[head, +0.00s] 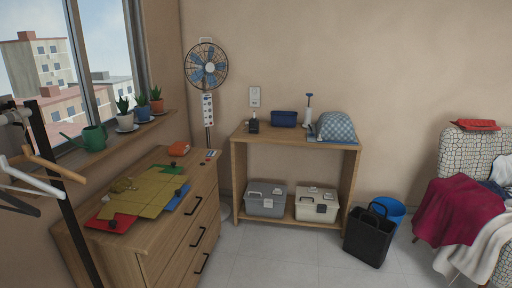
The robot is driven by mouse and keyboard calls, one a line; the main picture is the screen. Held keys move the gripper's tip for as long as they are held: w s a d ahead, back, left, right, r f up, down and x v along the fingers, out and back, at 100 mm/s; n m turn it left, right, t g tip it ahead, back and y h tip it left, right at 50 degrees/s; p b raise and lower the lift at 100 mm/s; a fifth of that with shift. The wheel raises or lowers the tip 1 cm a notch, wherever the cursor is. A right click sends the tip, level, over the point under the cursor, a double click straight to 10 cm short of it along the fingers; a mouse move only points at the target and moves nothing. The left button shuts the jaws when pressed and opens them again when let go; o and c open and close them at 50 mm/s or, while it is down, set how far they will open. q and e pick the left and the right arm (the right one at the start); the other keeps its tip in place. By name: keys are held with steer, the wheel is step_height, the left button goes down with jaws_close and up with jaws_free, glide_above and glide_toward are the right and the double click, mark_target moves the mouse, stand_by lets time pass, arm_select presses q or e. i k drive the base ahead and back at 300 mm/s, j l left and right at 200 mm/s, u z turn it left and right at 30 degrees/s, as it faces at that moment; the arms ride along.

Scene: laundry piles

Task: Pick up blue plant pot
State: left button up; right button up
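The blue plant pot (142,113) holds a small green plant and stands upright on the wooden window sill at the left. It sits between a white pot (125,121) and an orange-brown pot (157,105), each with a plant. The blue pot appears to rest on a pale saucer. Neither of my grippers shows in the head view.
A green watering can (94,138) stands on the sill (103,155). A clothes rack (62,180) with hangers stands at the near left, and a fan (207,70) behind. The middle floor (265,250) is clear.

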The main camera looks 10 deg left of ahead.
mark_target(142, 111)
steer(key=i, duration=2)
